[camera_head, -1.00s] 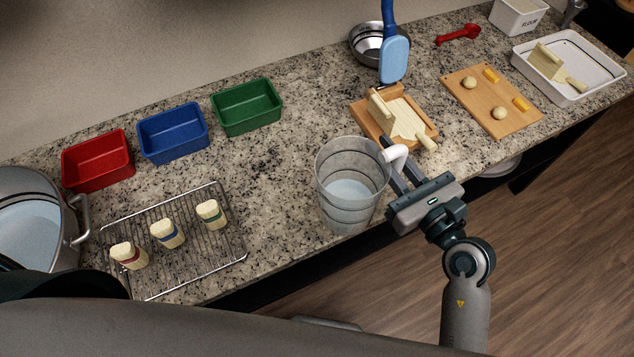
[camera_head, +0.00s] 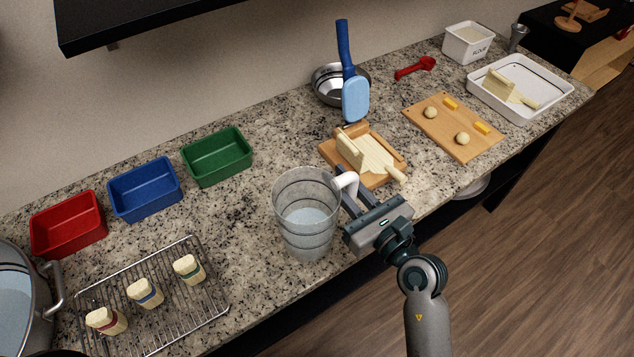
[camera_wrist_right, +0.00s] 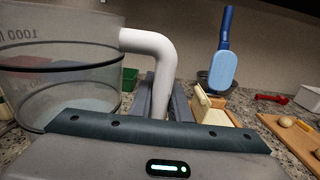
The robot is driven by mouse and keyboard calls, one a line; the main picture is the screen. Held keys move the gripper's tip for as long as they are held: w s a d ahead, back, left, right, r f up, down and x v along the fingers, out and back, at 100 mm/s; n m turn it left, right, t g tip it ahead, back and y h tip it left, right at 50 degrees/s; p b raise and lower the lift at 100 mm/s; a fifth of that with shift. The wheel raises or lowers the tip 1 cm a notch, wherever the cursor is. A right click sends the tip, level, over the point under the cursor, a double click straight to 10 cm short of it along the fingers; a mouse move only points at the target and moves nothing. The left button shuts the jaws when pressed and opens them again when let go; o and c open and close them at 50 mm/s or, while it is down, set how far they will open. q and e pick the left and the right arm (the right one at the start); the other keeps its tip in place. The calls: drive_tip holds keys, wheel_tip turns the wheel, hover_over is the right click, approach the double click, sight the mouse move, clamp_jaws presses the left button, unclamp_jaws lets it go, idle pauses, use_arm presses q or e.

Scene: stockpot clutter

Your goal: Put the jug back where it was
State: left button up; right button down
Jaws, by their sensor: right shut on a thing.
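The clear jug (camera_head: 305,222) with dark measuring rings and a white handle holds some pale liquid. It is upright over the counter, in front of the wooden board with the pale scraper; I cannot tell whether its base touches the granite. My right gripper (camera_head: 352,190) is shut on the white handle, on the jug's right side. In the right wrist view the jug (camera_wrist_right: 60,65) fills the left, and its handle (camera_wrist_right: 152,48) runs down between the fingers. My left gripper is not in view.
A wire rack (camera_head: 150,300) with several pale pieces lies left of the jug. Red, blue and green bins (camera_head: 217,157) line the back. A stockpot (camera_head: 22,300) stands far left. A wooden board (camera_head: 365,177) and a steel bowl (camera_head: 325,85) are behind. Bare granite (camera_head: 240,220) lies left of the jug.

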drive_tip(key=w+a+f, duration=0.4)
drive_tip(key=w, duration=0.3)
drive_tip(key=shift+f, duration=0.35)
drive_tip(key=shift+f, duration=2)
drive_tip(key=shift+f, duration=0.15)
drive_tip(key=c, duration=1.7)
unclamp_jaws()
drive_tip(key=shift+o, duration=0.2)
drive_tip(key=shift+s, duration=0.1)
